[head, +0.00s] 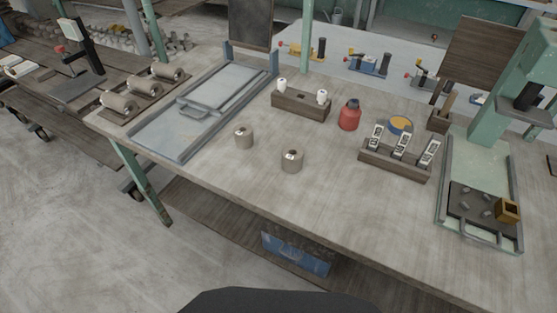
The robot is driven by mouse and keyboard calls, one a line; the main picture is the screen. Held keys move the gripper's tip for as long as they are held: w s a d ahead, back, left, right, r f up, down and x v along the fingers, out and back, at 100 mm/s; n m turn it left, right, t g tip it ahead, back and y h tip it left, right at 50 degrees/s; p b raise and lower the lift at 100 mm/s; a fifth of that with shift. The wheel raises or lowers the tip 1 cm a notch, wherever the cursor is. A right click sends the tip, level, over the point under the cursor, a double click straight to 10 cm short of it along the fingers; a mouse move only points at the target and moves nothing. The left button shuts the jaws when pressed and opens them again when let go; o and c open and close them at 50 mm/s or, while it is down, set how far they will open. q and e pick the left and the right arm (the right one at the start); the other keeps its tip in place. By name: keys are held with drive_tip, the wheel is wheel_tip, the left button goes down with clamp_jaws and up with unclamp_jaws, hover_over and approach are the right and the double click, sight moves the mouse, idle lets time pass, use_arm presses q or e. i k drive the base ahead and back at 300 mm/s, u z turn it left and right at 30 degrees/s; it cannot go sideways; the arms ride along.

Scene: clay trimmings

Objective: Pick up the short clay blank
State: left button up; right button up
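Two beige clay blanks stand upright on the bench in front of the metal tray. One blank (243,138) is nearer the tray. The other blank (291,162) stands to its right and closer to the bench's front edge. They are apart, and each has a small dark mark on top. They look close in height, so I cannot tell which is the short one. Neither of my grippers is in view, and nothing touches the blanks.
A metal tray (160,136) lies left of the blanks. A wooden holder with two white pieces (300,104), a red bottle (349,115) and a wooden rack (393,164) stand behind and right. The bench front right of the blanks is clear.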

sight(292, 159)
drive_tip(key=z, duration=3.35)
drive_tip(key=k, duration=1.6)
drive_tip(key=u, duration=0.7)
